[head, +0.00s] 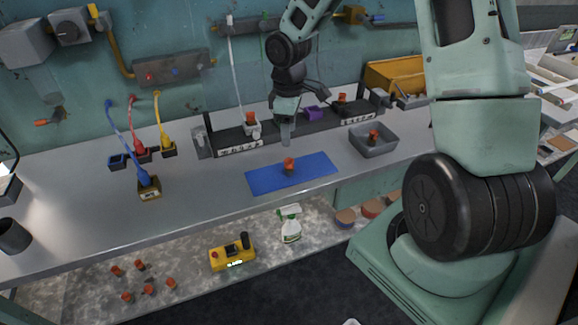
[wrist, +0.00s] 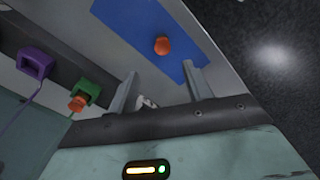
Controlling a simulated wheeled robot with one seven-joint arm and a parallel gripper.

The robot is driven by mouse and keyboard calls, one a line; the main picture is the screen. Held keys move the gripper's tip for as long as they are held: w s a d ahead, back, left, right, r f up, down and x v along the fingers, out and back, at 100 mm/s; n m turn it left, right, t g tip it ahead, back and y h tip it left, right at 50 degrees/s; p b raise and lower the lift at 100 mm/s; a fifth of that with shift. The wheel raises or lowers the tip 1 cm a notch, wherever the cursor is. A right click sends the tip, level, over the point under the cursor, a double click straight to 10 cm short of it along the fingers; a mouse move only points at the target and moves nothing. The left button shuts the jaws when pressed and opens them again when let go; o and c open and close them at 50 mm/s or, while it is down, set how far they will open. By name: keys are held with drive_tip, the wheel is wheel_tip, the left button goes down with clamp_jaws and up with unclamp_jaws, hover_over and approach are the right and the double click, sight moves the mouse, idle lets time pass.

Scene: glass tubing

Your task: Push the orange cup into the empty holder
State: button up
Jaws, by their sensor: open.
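An orange cup (head: 289,163) stands on a blue mat (head: 262,181) on the bench. The cup also shows in the wrist view (wrist: 162,45), beyond the gap between my fingers. My gripper (head: 286,140) points down above the bench, just behind the cup in the head view. In the wrist view its two fingers (wrist: 160,72) are apart with nothing between them. A purple holder (head: 313,113) on the back rail looks empty; it also shows in the wrist view (wrist: 36,64). Beside it, a green holder (wrist: 88,90) has an orange piece (wrist: 78,103) at it.
A grey tray (head: 388,146) with an orange piece stands right of the mat. A white holder (head: 252,129) with an orange piece is on the rail. Several cabled connectors (head: 149,186) are at left. The bench around the mat is mostly clear.

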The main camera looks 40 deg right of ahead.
hover_over(289, 161)
drive_tip(key=f, duration=0.5)
drive_tip(key=shift+w+d+f, duration=0.15)
drive_tip(key=shift+w+f, duration=0.1)
drive_tip(key=shift+s+f+p, duration=0.15)
drive_tip(key=shift+f+p, duration=0.1)
drive_tip(key=shift+f, duration=1.15)
drive_tip(key=shift+s+f+p, duration=0.1)
drive_tip(key=shift+f+p, duration=0.15)
drive_tip(key=shift+f, duration=1.15)
drive_tip(key=c, duration=1)
